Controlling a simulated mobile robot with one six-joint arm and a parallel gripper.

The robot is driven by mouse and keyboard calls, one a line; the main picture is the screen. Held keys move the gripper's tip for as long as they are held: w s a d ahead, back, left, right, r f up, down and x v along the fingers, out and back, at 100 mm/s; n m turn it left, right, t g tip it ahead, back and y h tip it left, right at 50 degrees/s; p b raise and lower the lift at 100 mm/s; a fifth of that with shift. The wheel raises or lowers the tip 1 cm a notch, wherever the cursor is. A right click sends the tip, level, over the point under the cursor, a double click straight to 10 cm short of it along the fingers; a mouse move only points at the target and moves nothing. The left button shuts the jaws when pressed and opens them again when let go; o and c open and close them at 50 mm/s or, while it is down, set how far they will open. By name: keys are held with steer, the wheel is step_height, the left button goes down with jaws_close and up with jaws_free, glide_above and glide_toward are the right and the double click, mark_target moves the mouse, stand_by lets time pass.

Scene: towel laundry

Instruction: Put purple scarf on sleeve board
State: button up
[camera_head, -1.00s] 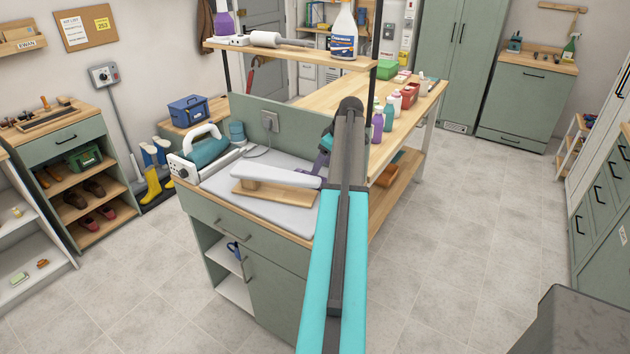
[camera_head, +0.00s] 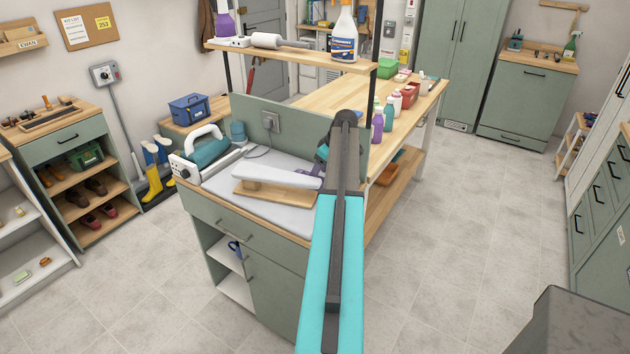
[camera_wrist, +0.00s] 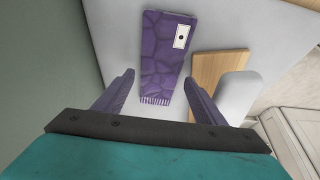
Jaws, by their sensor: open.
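The purple scarf (camera_wrist: 163,55) lies flat on the grey worktop pad in the wrist view, with a cracked pattern, a white tag and a fringed near end. The sleeve board, with a pale padded top (camera_head: 278,177) and wooden base (camera_head: 262,194), stands on the pad in the head view. In the wrist view the board (camera_wrist: 238,92) is right of the scarf, clear of it. My gripper (camera_wrist: 159,76) is open and empty, its purple fingers appearing either side of the scarf's fringed end. In the head view my arm mostly hides the gripper and that side of the pad.
A shelf (camera_head: 290,53) with bottles overhangs the bench, and a back panel with a socket (camera_head: 270,121) rises behind. Several bottles (camera_head: 377,122) stand on the wooden table to the right. Floor right of the bench is clear.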

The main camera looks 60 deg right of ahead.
steer(key=shift+p+x, duration=0.4)
steer(key=shift+x, duration=0.95)
steer(key=c, duration=0.9)
steer(key=shift+r, duration=0.2)
steer(key=shift+r+b, duration=1.75)
steer(key=shift+r, duration=3.1)
